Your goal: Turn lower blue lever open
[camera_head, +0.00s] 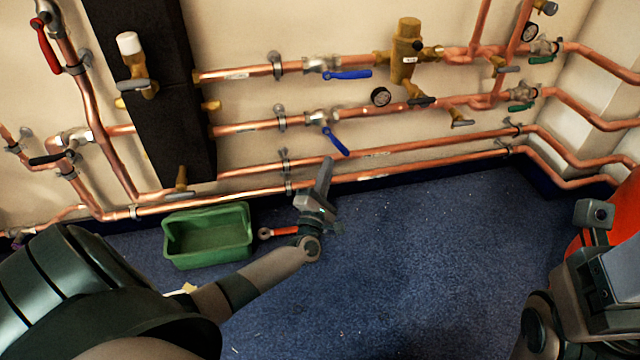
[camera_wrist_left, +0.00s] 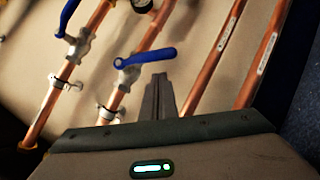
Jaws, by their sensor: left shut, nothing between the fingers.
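The lower blue lever (camera_head: 336,143) sits on a valve (camera_head: 322,117) on the second copper pipe and slants down to the right. In the left wrist view the lower blue lever (camera_wrist_left: 150,57) lies across just beyond my fingertips. My left gripper (camera_head: 327,162) is shut and empty, its fingers pointing up just below the lever's free end. In the left wrist view the shut fingers (camera_wrist_left: 158,80) are close to the lever; I cannot tell if they touch. My right arm (camera_head: 600,285) is at the lower right; its fingers cannot be made out.
An upper blue lever (camera_head: 348,74) lies nearly level along the pipe above. Two lower pipes run behind my left gripper. A green bin (camera_head: 208,236) and a red-handled tool (camera_head: 280,231) are on the blue carpet (camera_head: 430,250), which is mostly clear at centre right.

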